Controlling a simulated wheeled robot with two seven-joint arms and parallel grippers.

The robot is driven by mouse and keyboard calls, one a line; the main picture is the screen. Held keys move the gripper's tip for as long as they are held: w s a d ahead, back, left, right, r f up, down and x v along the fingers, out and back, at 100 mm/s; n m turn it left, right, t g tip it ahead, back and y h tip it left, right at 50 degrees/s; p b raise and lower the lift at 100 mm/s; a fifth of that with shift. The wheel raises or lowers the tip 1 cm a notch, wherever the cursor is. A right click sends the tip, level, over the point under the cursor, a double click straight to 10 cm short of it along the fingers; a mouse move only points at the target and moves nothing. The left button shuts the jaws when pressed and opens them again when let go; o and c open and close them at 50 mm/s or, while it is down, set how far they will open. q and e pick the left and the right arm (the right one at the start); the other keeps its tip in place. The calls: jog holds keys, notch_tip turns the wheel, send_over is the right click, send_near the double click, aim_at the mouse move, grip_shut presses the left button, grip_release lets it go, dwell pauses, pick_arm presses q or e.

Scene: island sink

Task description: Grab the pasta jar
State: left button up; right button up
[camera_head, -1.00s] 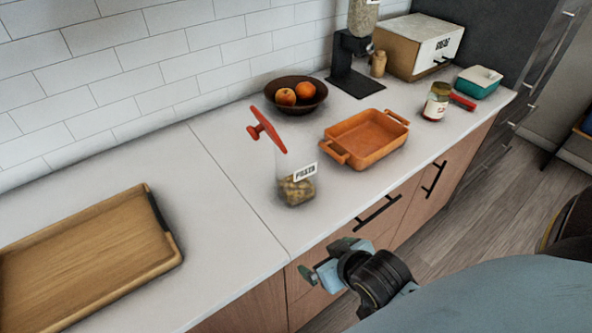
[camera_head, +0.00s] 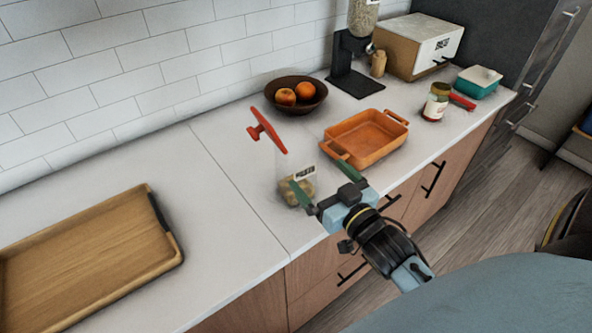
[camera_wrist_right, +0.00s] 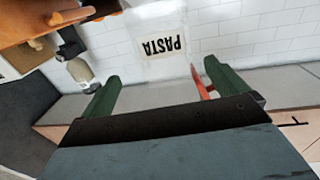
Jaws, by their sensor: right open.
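The pasta jar (camera_head: 284,160) stands upright on the counter in the head view. It is clear, with a red lid, a PASTA label and pasta at the bottom. My right gripper (camera_head: 325,182) is open at the jar's front right, its fingers spread and pointing toward the jar's lower part. In the right wrist view the jar (camera_wrist_right: 160,45) appears upside down beyond and between the open green fingers (camera_wrist_right: 155,90), with nothing gripped. My left gripper is not in view.
An orange baking dish (camera_head: 366,138) stands close to the right of the jar and the gripper.

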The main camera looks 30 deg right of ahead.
aim_at(308, 164)
jog(key=w, duration=0.4)
jog(key=shift+w, duration=0.1)
jog(key=shift+w+a+f+p, duration=0.1)
jog(key=shift+w+a+p, duration=0.05)
jog(key=shift+w, duration=1.2)
jog(key=shift+w+a+p, duration=0.15)
jog(key=shift+w, duration=1.15)
jog(key=shift+c, duration=0.2)
jog(key=c, duration=1.7)
jog(key=shift+c, duration=0.7)
